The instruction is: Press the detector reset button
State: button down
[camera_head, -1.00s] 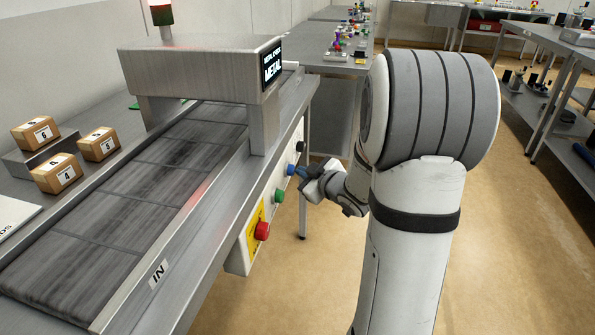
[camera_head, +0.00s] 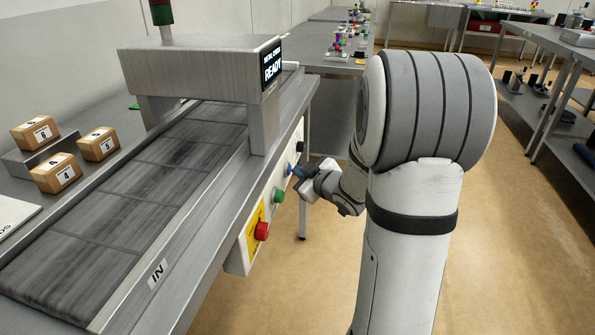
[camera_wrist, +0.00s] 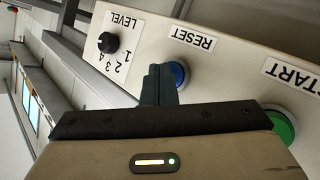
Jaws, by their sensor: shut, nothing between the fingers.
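The blue reset button (camera_wrist: 179,74) sits on the pale control panel under a RESET label (camera_wrist: 193,39). In the head view the blue button (camera_head: 290,169) shows on the side of the metal detector's conveyor. My gripper (camera_wrist: 159,72) is shut and empty, its fingertips at the blue button and covering part of it; I cannot tell whether they touch. In the head view my gripper (camera_head: 297,172) points left at the panel. The detector's screen (camera_head: 272,65) reads READY.
A green start button (camera_wrist: 279,127) and a black level knob (camera_wrist: 108,42) flank the reset button. A red button on yellow (camera_head: 262,231) is nearer. Numbered boxes (camera_head: 55,173) stand left of the conveyor belt (camera_head: 130,205). Floor to the right is clear.

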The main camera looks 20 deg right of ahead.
jog(key=shift+s+d+p, duration=0.3)
jog(key=shift+s+d, duration=0.4)
jog(key=shift+d, duration=0.25)
jog(key=shift+s+d+p, duration=0.35)
jog(key=shift+s+d, duration=0.35)
jog(key=shift+d, duration=0.35)
jog(key=shift+s+d+p, duration=0.3)
jog(key=shift+s+d, duration=0.4)
jog(key=shift+d, duration=0.35)
